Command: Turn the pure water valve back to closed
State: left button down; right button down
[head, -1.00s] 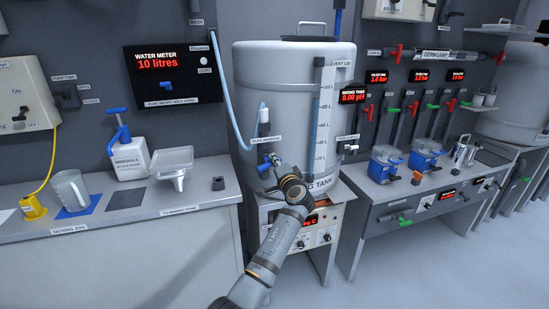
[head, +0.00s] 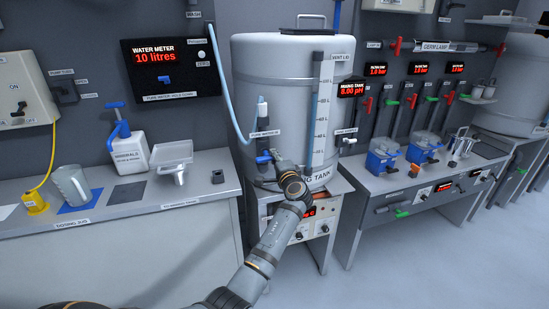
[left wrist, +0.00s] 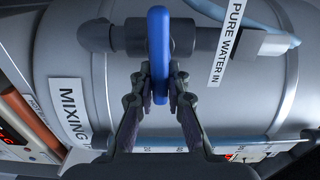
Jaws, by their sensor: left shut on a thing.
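The pure water valve's blue handle (head: 263,159) is on the front of the large grey mixing tank (head: 290,85), below the pure water in label (left wrist: 227,40). In the left wrist view the blue handle (left wrist: 159,50) is seen nearly edge-on and lies across the dark inlet pipe (left wrist: 200,38). My left gripper (head: 273,160) is at the handle. In the wrist view its two fingers (left wrist: 161,92) are closed on either side of the handle's near end. In the head view the gripper partly hides the valve. My right gripper is not in view.
The water meter (head: 170,68) reads 10 litres. The left bench holds a minerals bottle (head: 130,154), a jug (head: 70,184) and a white funnel tray (head: 172,152). A control box (head: 300,225) is under the tank. Another bench (head: 420,190) stands to the right, with open floor in front.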

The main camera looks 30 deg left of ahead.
pick_arm(q)
jog(key=shift+f, duration=0.1)
jog(key=c, duration=1.3)
grip_release()
jog(key=v, duration=0.7)
jog(key=shift+s+d, duration=0.2)
